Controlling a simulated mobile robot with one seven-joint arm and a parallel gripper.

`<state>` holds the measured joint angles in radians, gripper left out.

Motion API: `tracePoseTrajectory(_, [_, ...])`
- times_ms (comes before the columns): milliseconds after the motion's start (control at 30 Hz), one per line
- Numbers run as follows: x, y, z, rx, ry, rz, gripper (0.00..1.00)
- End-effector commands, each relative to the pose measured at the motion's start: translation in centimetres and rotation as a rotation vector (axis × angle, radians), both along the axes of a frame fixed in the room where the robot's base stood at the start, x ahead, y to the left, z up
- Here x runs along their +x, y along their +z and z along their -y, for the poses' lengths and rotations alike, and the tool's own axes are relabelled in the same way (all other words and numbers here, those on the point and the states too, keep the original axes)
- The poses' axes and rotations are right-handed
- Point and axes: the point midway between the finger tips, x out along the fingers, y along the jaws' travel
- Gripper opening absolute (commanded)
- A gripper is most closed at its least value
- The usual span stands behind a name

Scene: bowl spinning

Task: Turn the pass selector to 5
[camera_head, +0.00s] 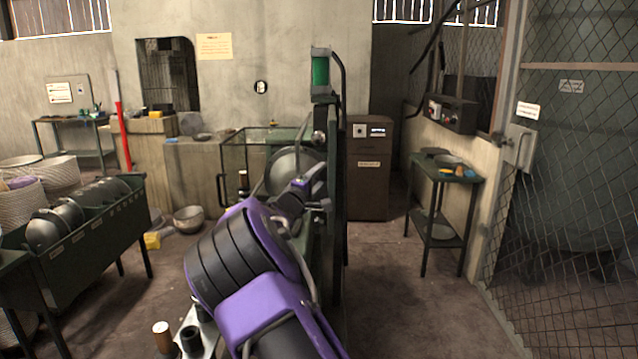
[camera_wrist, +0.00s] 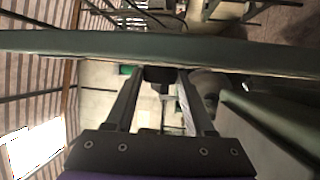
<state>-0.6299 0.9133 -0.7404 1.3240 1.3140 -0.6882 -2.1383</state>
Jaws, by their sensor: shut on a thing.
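My gripper (camera_wrist: 160,76) reaches forward in the wrist view, its two fingers closing in on a small dark piece between the tips. This piece appears to be the pass selector, just below a wide green bar (camera_wrist: 90,42). Its number marks and pointer cannot be read. In the head view my purple and black arm reaches toward the dark green machine frame (camera_head: 334,225), and my gripper (camera_head: 316,188) is beside it. The selector cannot be made out there, and my arm hides part of the machine.
A green lamp (camera_head: 320,70) tops the machine frame. A glass-sided case (camera_head: 240,160) stands behind it. A rack of metal bowls (camera_head: 85,240) is at left, a small side table (camera_head: 445,175) at right. Floor between frame and side table is clear.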

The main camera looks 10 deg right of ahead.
Motion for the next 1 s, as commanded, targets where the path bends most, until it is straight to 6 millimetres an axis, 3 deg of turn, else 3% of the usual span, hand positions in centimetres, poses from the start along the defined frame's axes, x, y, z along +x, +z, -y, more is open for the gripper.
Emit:
tracePoseTrajectory(133, [0.08,-1.06,0.07,-0.024,-0.001,0.107,0.0])
tracePoseTrajectory(600, [0.39,-1.51,0.1,-0.084,-0.001,0.426,0.0])
tracePoseTrajectory(1000, [0.45,-1.26,0.12,-0.102,-0.002,0.518,0.0])
